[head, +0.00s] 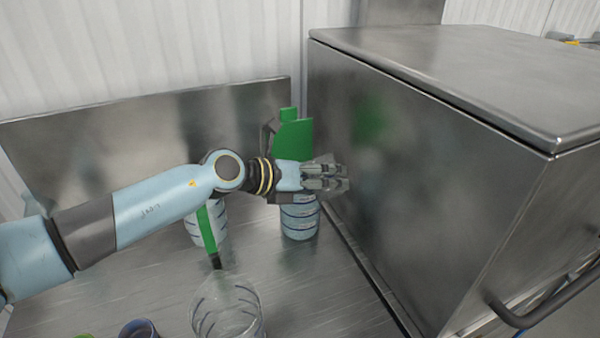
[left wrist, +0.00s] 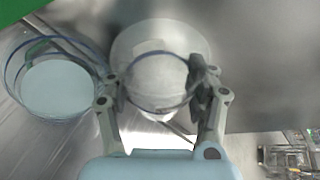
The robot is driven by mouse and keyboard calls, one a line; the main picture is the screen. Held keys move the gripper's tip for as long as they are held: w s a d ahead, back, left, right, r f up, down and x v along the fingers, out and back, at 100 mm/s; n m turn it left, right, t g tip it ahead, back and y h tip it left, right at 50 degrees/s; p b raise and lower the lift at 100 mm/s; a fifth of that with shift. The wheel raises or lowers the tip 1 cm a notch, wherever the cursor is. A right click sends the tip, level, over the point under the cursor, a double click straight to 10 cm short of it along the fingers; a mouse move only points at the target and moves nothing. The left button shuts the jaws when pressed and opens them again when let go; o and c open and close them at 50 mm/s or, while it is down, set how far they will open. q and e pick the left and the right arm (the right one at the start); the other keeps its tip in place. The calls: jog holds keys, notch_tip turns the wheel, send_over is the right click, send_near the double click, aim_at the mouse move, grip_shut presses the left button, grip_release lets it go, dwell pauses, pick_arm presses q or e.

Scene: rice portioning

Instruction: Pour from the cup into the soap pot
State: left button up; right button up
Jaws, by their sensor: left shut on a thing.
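My left gripper (head: 327,178) is shut on a clear cup with a blue ring; the cup (left wrist: 157,80) shows between the fingers in the left wrist view (left wrist: 160,92). Its contents are hard to tell. In the head view a pale pot with blue bands (head: 300,216) stands just below the gripper, partly hidden by it. In the left wrist view a clear, blue-rimmed pot (left wrist: 56,90) with white contents is left of the cup, apart from the fingers. I cannot tell for certain which pot is the soap pot. My right gripper is not in view.
A green object (head: 292,137) rises behind the gripper. Another banded pot (head: 193,232) and a green handle (head: 207,230) are left. A clear banded container (head: 229,307) and a dark cup (head: 140,329) are in front. A large steel box (head: 440,180) stands close on the right.

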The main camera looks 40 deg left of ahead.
pick_arm(q)
jog(key=shift+s+d+f+m+y, duration=0.15)
jog(key=shift+d+f+m+y, duration=0.3)
jog(key=shift+d, duration=0.25)
jog(key=d+f+m+t+y, duration=0.1)
jog(key=d+f+m+y, duration=0.1)
jog(key=f, duration=0.4)
jog(key=shift+s+d+f+m+y, duration=0.35)
jog(key=shift+d+m, duration=0.2)
jog(key=shift+m, duration=0.3)
jog(key=s+d+r, duration=0.3)
jog(key=s+d, duration=0.2)
jog(key=s, duration=0.5)
jog(key=shift+s+d, duration=0.25)
jog(key=shift+d, duration=0.05)
jog(key=shift+d, duration=0.1)
